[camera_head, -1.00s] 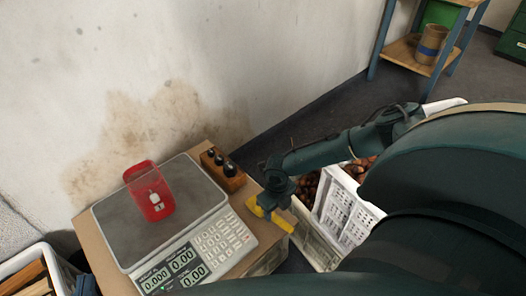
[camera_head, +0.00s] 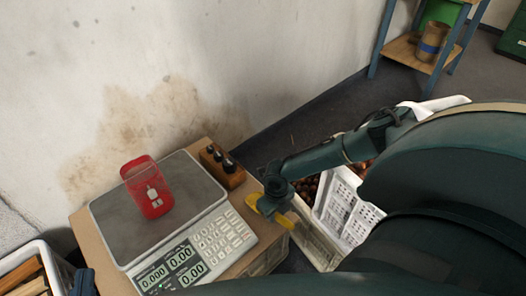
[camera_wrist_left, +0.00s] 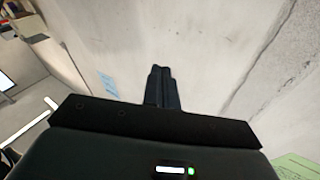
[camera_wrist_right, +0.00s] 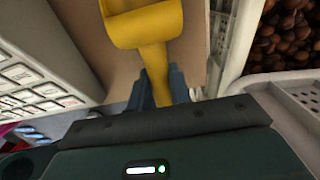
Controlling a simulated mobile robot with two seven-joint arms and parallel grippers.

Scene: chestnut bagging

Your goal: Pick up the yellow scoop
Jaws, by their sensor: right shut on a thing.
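The yellow scoop (camera_head: 255,201) is in the head view, at the right edge of the weighing scale's table. In the right wrist view its bowl (camera_wrist_right: 146,25) is at the top and its handle runs down between my fingers. My right gripper (camera_wrist_right: 157,84) is shut on that handle; in the head view the gripper (camera_head: 271,207) partly hides the scoop.
A scale (camera_head: 121,222) carries a red container (camera_head: 148,190) on its pan. A wooden block with dark weights (camera_head: 222,166) stands beside it. White crates (camera_head: 346,209) with chestnuts (camera_wrist_right: 284,32) stand right of the table. A bin (camera_head: 40,262) is at lower left.

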